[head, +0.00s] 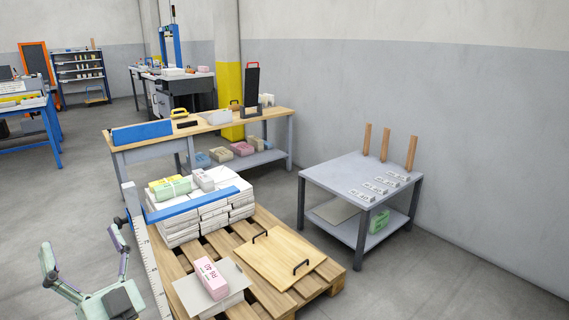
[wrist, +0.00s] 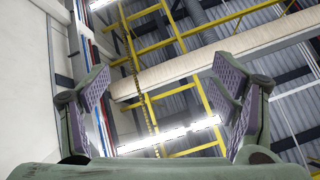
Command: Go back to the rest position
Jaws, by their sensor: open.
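My gripper (head: 84,262) is at the lower left of the head view, left of the pallet, with its fingers pointing up. Its two fingers are spread wide and nothing is between them. In the wrist view my gripper (wrist: 162,95) shows its two ridged pads far apart, with only the ceiling, yellow rails and lamps behind them. It touches nothing that I can see.
A wooden pallet (head: 185,260) bears newspaper stacks (head: 180,228), a pink block (head: 210,278) and a board with handles (head: 270,258). A grey table (head: 335,178) stands right, a workbench (head: 200,130) behind. Grey floor is free at left (head: 60,200).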

